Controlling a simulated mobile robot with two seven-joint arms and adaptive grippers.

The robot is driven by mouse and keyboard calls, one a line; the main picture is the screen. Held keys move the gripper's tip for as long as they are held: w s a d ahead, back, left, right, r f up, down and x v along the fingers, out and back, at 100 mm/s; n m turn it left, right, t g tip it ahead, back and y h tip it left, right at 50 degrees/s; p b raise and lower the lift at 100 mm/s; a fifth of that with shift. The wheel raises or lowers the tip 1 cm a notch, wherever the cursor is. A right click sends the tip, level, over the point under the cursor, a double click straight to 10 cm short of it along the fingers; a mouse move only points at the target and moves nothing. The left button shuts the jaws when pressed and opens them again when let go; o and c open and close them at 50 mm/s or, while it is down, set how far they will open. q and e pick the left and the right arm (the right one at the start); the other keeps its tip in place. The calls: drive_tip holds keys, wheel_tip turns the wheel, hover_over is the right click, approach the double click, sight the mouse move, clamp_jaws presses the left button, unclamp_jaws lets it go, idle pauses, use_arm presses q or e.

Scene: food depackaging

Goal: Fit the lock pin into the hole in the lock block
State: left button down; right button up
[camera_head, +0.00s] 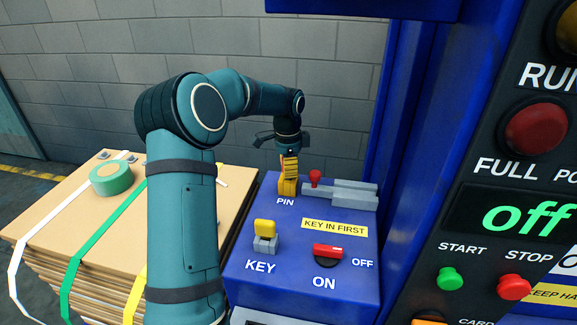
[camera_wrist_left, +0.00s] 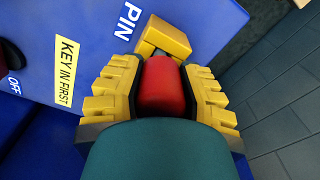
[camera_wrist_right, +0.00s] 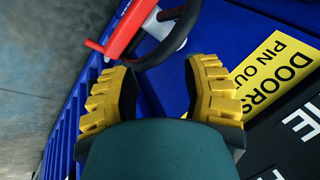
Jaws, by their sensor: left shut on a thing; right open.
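My left gripper (camera_head: 289,168) points down at the PIN label on the blue console. In the left wrist view its yellow ridged fingers (camera_wrist_left: 165,90) are shut on a red piece, the lock pin (camera_wrist_left: 163,84). The yellow lock block (camera_wrist_left: 165,36) stands on the blue panel just beyond the red piece, beside the PIN lettering. The block shows below the fingers in the head view (camera_head: 287,189). The pin's lower end and the hole are hidden, so I cannot tell whether the pin is in the hole. My right gripper (camera_wrist_right: 160,95) is open and empty in its wrist view.
A grey bolt (camera_head: 348,194) with a red knob (camera_head: 315,177) lies right of the left gripper. A yellow key (camera_head: 265,228) and red switch (camera_head: 327,251) are nearer. A black ring (camera_wrist_right: 165,40) with a red part lies beyond my right gripper. Stacked boards (camera_head: 110,225) stand left.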

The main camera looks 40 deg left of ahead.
use_arm(q)
drive_tip(key=c, duration=0.6)
unclamp_jaws()
drive_tip(key=shift+f, duration=0.1)
drive_tip(key=shift+c, duration=0.2)
wheel_tip(320, 180, up, 12)
drive_tip(key=shift+s, duration=0.15)
